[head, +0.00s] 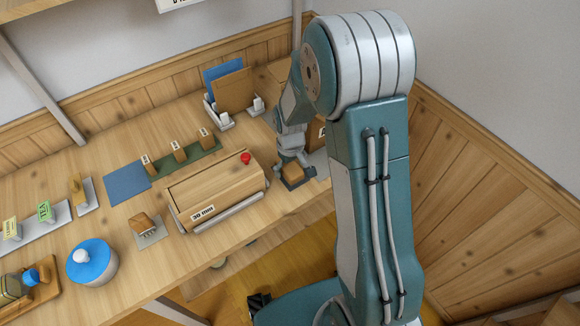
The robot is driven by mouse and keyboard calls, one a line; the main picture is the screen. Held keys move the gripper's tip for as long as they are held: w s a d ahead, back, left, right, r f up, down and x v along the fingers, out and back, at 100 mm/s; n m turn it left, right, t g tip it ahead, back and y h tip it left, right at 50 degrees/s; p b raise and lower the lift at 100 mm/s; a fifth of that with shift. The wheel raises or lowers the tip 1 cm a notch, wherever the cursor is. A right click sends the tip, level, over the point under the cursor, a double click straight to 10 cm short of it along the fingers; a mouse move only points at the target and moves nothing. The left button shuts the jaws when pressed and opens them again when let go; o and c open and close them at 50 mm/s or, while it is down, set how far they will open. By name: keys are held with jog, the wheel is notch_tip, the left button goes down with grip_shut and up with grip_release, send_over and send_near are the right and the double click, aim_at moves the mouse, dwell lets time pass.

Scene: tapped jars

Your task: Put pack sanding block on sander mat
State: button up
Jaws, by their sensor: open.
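My gripper (297,182) is open, low over the right end of the bench. A small orange-brown wooden block (293,171) shows right at its fingers; I cannot tell whether the fingers touch it. A similar wooden block with dark marks (142,222) sits on a small grey mat (151,239) left of the long wooden box. I cannot tell for sure which block is the pack sanding block. A flat blue sheet (127,184) lies bare on the bench, and a pale grey surface (320,163) shows beside my gripper, partly hidden by my arm. Which one is the sander mat is unclear.
A long wooden box (214,190) labelled 30 mm with a red knob (246,158) stands left of my gripper. Behind it are a green strip (186,161) with upright wooden pieces and a sheet holder (233,112). A blue-lidded jar (93,262) stands front left.

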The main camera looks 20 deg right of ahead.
aim_at(291, 167)
notch_tip(291, 167, up, 12)
jog(key=s+r+m+t, duration=0.1)
jog(key=s+r+t, duration=0.1)
jog(key=s+r, duration=0.5)
jog(key=s+r+m+t, duration=0.2)
jog(key=s+r, duration=0.6)
jog(key=s, duration=0.5)
jog(key=shift+s+d+r+m+t, duration=0.2)
jog(key=shift+s+m+t, duration=0.1)
jog(key=shift+t, duration=0.5)
jog(key=shift+w, duration=0.1)
